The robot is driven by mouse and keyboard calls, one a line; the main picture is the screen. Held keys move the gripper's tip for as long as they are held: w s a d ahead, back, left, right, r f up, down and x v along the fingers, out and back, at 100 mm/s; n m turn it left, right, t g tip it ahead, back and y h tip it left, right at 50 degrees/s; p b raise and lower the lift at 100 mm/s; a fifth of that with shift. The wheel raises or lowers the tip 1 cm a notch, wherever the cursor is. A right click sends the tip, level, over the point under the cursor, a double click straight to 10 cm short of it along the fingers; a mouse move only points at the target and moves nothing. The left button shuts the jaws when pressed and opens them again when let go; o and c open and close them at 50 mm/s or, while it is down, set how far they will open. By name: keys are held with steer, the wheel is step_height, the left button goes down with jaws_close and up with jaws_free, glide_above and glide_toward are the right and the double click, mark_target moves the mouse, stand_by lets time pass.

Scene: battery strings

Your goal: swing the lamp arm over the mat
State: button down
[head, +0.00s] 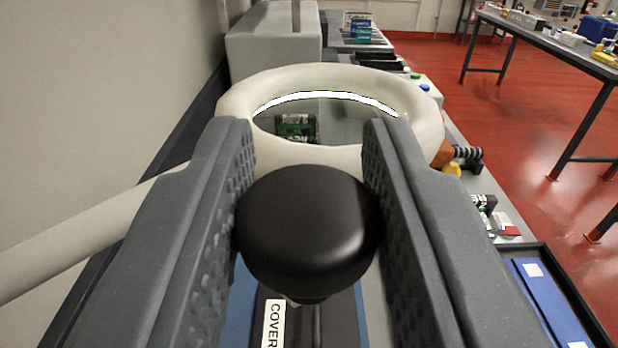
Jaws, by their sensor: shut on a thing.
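The lamp's cream ring head (412,88) is ahead of my gripper, with a lit white strip along the inside of its far rim. Its pale lamp arm (85,232) runs off to the left edge and passes behind my left finger. My gripper (309,175) is shut on a round black knob (308,225) at the near side of the ring. The knob's joint to the ring is hidden. Blue strips (240,312) show below the knob; I cannot tell whether they belong to the mat.
A dark part labelled "COVER" (273,322) lies below the knob. A green-and-black object (295,127) shows through the lens. A grey box (273,42) stands behind, by the left wall. A black-rimmed tray with blue pieces (545,295) is at lower right. Red floor (520,150) lies beyond.

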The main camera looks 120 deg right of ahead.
steer(key=c, duration=1.1)
jaws_free()
steer(key=shift+s, duration=0.15)
steer(key=shift+w+a, duration=0.35)
steer(key=shift+a, duration=0.15)
steer(key=b+v, duration=0.3)
steer(key=v, duration=0.9)
steer(key=shift+w+a, duration=0.15)
steer(key=shift+a, duration=0.15)
